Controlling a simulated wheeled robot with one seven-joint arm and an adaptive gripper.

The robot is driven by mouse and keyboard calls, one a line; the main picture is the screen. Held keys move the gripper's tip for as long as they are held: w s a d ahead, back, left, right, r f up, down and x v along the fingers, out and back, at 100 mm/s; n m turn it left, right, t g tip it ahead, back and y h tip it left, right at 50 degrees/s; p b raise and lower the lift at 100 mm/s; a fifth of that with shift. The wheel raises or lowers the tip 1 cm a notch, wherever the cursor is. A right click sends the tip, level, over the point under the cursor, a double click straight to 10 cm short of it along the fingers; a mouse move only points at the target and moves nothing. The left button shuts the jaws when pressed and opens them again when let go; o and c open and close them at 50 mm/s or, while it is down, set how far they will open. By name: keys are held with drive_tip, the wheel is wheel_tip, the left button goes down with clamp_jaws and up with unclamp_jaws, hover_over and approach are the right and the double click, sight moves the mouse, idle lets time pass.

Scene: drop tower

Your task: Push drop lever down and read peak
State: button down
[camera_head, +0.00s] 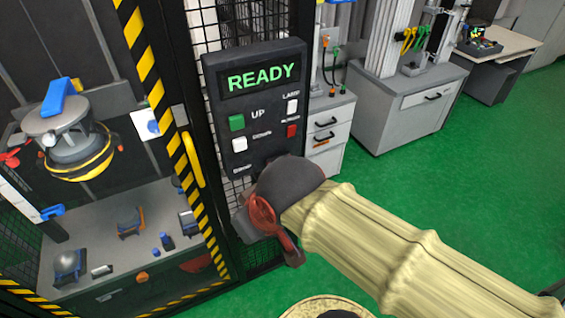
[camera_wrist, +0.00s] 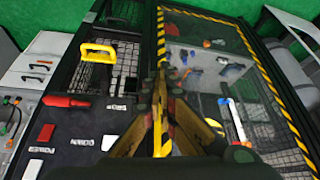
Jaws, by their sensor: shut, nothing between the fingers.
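The control panel (camera_head: 270,140) stands at the centre of the head view, with green READY on its display (camera_head: 262,78). My gripper (camera_head: 262,218) is at the panel's lower edge and hides part of it. In the wrist view a red lever handle (camera_wrist: 66,101) sticks out sideways beside the DROP label, at the left. My gripper (camera_wrist: 160,75) is shut and empty in the wrist view, to the right of the lever and apart from it, in front of the striped frame. In the head view the lever cannot be made out behind my wrist.
A tower enclosure with a yellow-black striped frame (camera_head: 155,90) is at left, holding a blue-topped drop head (camera_head: 70,125) above a bench. A yellow handle (camera_head: 193,160) is on the frame. Grey cabinets (camera_head: 410,100) stand behind; green floor is clear at right.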

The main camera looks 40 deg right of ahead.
drive_tip(key=shift+r, duration=0.1)
drive_tip(key=w+d+r+m+g+p, duration=0.25)
drive_tip(key=d+r+p, duration=0.35)
drive_tip(key=p, duration=1.1)
drive_tip(key=w+d+r+m+g+p, duration=0.2)
drive_tip(key=d+r+g+p, duration=0.35)
drive_tip(key=p, duration=1.05)
drive_tip(key=w+d+f+m+t+p, duration=0.1)
drive_tip(key=w+d+f+p, duration=0.4)
drive_tip(key=d+p, duration=0.5)
drive_tip(key=shift+w+m+y+p, duration=0.3)
drive_tip(key=shift+w+m+p, duration=0.2)
drive_tip(key=shift+m+p, duration=0.3)
